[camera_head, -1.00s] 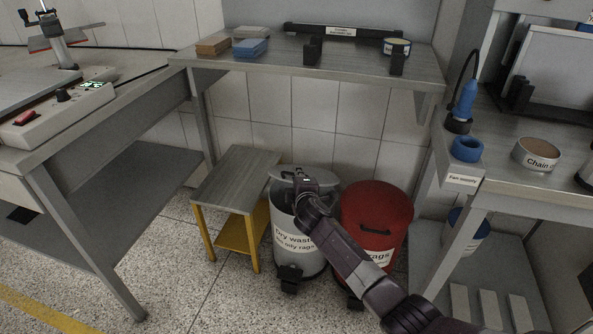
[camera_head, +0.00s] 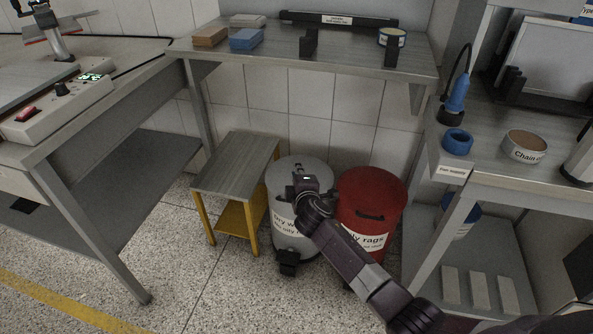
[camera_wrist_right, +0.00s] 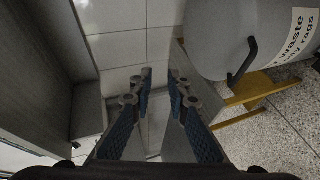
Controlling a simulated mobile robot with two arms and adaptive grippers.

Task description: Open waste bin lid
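The fingers of my right gripper (camera_wrist_right: 160,80) are apart and empty there, to the left of the handle. My left gripper is not in view.
A red bin (camera_head: 370,195) stands close on the right. The grey-topped stool (camera_head: 235,165) with yellow legs is close on the left. A shelf table (camera_head: 290,60) overhangs behind the bins. Speckled floor (camera_head: 200,290) is open in front.

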